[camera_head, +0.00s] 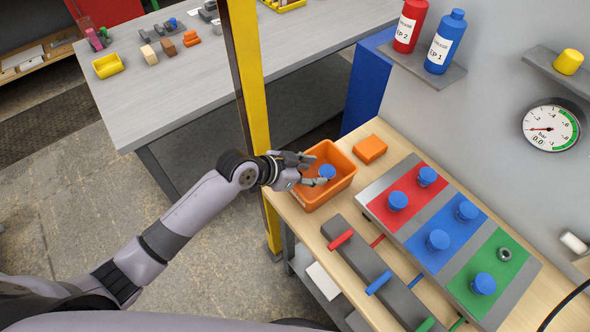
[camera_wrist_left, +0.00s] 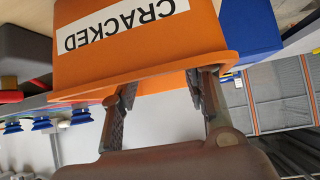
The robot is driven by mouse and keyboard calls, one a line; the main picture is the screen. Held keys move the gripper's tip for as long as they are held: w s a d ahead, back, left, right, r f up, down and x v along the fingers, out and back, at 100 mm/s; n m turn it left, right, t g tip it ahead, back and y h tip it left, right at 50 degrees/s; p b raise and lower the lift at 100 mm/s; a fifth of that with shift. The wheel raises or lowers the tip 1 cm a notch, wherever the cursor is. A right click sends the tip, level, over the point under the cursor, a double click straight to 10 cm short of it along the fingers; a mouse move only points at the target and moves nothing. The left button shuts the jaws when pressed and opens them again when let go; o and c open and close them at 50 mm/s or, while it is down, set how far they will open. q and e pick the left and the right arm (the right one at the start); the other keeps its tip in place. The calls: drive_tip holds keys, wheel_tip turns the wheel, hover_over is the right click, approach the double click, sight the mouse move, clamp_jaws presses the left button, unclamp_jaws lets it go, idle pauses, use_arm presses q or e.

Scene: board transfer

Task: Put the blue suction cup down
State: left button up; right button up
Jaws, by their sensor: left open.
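The cup in the bin is hidden there. My right gripper is not in view.
The board (camera_head: 367,190) has red, blue and green fields with several blue suction cups and a grey ring (camera_head: 504,254). An orange block (camera_head: 370,149) lies beside the bin. A grey bar (camera_head: 375,270) with coloured levers lies in front. A yellow post (camera_head: 248,80) stands behind my arm.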

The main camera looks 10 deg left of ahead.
use_arm(q)
drive_tip(key=v, duration=0.7)
drive_tip(key=shift+s+a+r+b, duration=0.2)
drive_tip(key=shift+r+b, duration=0.05)
drive_tip(key=shift+b, duration=0.15)
